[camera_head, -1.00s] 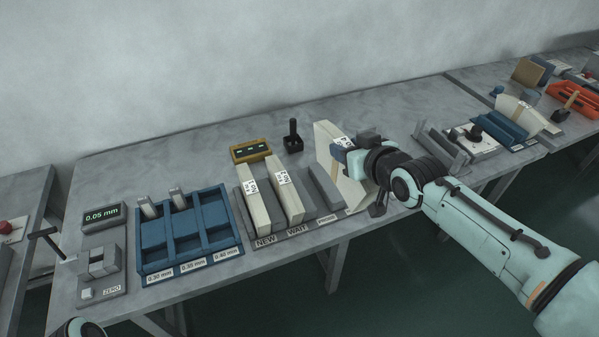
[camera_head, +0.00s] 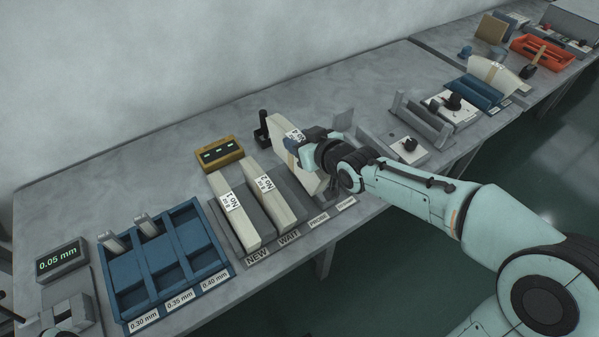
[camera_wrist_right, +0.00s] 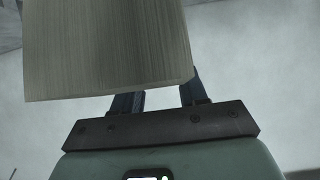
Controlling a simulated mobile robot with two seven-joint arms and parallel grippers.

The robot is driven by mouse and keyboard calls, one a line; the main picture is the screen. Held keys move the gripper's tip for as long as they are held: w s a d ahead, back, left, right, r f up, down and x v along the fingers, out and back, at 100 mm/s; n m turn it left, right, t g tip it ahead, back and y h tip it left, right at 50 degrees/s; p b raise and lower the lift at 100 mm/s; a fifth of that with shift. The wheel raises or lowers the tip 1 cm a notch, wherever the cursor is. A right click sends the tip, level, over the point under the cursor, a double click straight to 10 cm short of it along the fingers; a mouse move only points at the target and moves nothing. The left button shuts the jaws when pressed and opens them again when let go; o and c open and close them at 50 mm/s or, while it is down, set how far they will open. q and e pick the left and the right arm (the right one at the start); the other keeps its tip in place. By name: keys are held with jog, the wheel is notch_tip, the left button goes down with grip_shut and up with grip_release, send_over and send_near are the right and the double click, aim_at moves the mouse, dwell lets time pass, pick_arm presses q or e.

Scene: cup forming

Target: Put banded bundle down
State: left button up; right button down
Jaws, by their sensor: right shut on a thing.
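The banded bundle is a cream stack of sheets (camera_head: 279,131) with a brown band and a white label. My right gripper (camera_head: 300,146) is shut on it and holds it upright over the right part of the grey slotted rack (camera_head: 246,256). The bundle's lower edge is partly hidden, so I cannot tell whether it touches the rack. In the right wrist view the bundle (camera_wrist_right: 105,50) fills the upper left, in front of the fingers (camera_wrist_right: 160,98). Two similar labelled bundles stand in the rack, at NEW (camera_head: 236,215) and WAIT (camera_head: 275,195).
A blue compartment tray (camera_head: 160,268) and a display reading 0.05 mm (camera_head: 62,260) are at the left. A yellow box (camera_head: 219,152) and a black upright-handled tool (camera_head: 262,125) stand behind the rack. Grey fixtures (camera_head: 421,124) stand to the right.

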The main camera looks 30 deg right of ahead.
aim_at(323, 184)
notch_tip(323, 184, down, 10)
jog(key=shift+w+f+b, duration=0.1)
jog(key=shift+f+b, duration=0.05)
jog(key=shift+b, duration=0.6)
jog(key=shift+f, duration=0.1)
jog(key=c, duration=1)
grip_release()
jog(key=shift+f, duration=0.15)
jog(key=o, duration=0.4)
jog(key=shift+s+r, duration=0.3)
jog(key=shift+r, duration=0.05)
jog(key=p+v, duration=0.1)
jog(key=v, duration=1)
jog(key=shift+s+d+p, duration=0.1)
jog(key=shift+s+p, duration=0.1)
jog(key=shift+p, duration=0.1)
